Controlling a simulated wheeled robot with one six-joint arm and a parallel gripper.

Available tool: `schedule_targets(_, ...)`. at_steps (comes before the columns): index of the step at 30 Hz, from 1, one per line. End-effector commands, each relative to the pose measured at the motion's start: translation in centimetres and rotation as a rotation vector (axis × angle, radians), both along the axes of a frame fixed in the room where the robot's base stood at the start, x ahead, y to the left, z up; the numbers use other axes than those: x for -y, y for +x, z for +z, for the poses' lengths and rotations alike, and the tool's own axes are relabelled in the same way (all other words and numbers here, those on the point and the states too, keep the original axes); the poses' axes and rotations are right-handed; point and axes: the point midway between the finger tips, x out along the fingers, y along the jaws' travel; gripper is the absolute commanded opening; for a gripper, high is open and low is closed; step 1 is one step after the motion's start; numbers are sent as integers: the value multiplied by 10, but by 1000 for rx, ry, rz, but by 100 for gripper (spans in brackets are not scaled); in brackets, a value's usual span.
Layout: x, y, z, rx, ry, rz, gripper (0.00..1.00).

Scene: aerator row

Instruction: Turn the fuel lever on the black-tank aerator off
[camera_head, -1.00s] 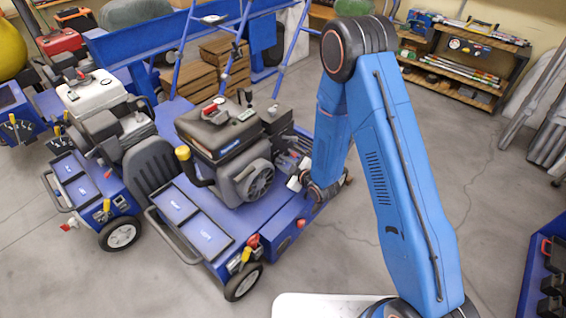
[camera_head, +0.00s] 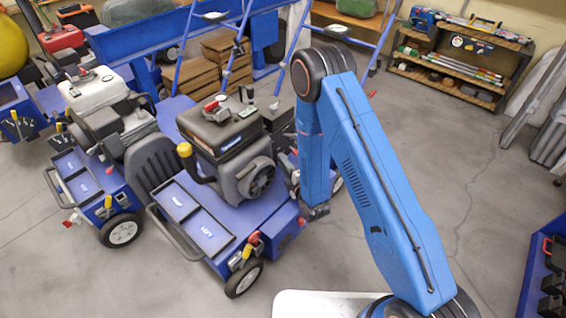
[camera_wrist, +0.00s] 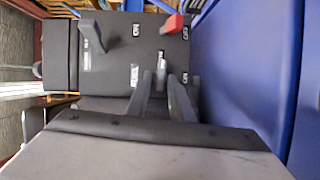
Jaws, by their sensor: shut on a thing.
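The black-tank aerator (camera_head: 225,130) stands left of my arm in the head view. The wrist view looks at its dark control panel (camera_wrist: 110,60), which has small white labels, a grey lever (camera_wrist: 91,36) at upper left and a red lever (camera_wrist: 174,24) at upper right. A small pale metal lever (camera_wrist: 161,68), which I take as the fuel lever, stands between two of the labels. My gripper (camera_wrist: 163,80) has its fingers on either side of this lever and is shut on it. In the head view my arm hides the fingers and the panel.
A white-tank aerator (camera_head: 95,95) stands close on the left. Blue bodywork (camera_wrist: 240,60) rises close beside the panel on the right of the wrist view. A shelf unit (camera_head: 460,60) stands at the back right.

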Motion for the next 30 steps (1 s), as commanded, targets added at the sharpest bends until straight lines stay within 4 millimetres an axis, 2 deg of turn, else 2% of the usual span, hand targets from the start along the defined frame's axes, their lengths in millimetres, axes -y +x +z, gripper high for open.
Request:
schedule_targets(9,0,-1,-3,76,-63,1,0)
schedule_targets(24,0,-1,-3,87,-71,2,0)
schedule_targets(25,0,-1,-3,87,-72,2,27)
schedule_targets(30,0,-1,-3,88,-71,2,29)
